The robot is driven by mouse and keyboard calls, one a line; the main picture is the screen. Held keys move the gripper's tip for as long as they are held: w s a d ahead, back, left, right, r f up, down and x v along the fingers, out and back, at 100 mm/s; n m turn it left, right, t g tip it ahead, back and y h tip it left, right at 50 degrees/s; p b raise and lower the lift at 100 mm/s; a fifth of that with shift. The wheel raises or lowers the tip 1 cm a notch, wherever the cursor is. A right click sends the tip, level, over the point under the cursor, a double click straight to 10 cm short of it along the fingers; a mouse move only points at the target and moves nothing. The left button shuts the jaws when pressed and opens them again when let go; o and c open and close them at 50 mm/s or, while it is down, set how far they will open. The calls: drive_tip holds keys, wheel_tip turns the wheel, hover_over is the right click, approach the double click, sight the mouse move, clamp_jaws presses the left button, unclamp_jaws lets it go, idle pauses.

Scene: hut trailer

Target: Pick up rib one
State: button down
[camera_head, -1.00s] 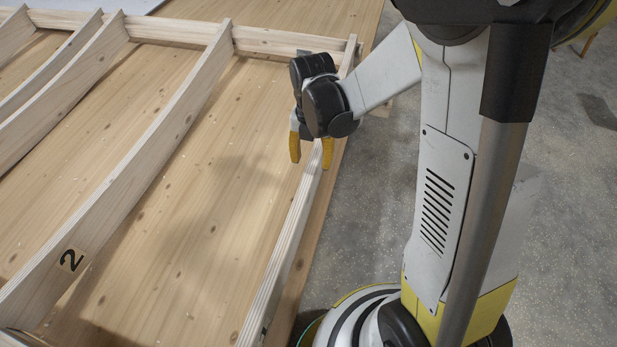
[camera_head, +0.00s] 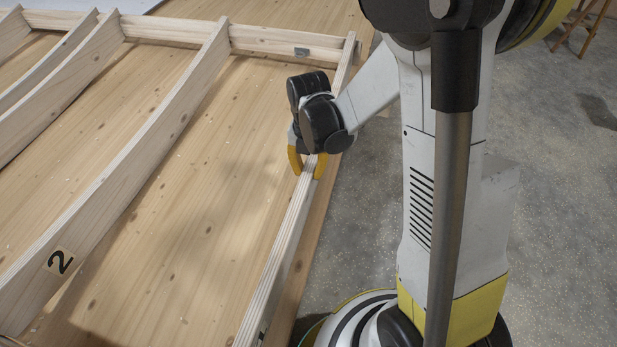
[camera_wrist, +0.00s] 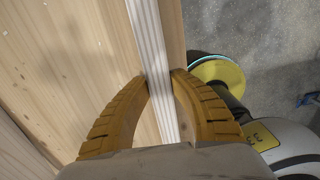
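The rib at the right edge of the frame (camera_head: 287,225), which I take for rib one, is a long pale plywood strip standing on edge. A dark mark shows at its near end; its number cannot be read. My gripper (camera_head: 308,172) reaches down over the rib with one yellow finger on each side. In the wrist view, the rib (camera_wrist: 153,50) runs between the fingertips of the gripper (camera_wrist: 160,76), which appear to press on both its faces. The rib still lies along the right side of the table.
A rib marked 2 (camera_head: 100,210) stands to the left, with more ribs beyond it. A cross beam (camera_head: 268,40) with a small grey plate runs along the far side. The wooden table (camera_head: 190,240) is bare between the ribs. Grey floor (camera_head: 365,230) lies to the right.

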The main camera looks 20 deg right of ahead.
sight(309, 168)
idle(0.4)
wheel_tip(309, 168, up, 18)
drive_tip(key=p, duration=0.7)
idle(0.5)
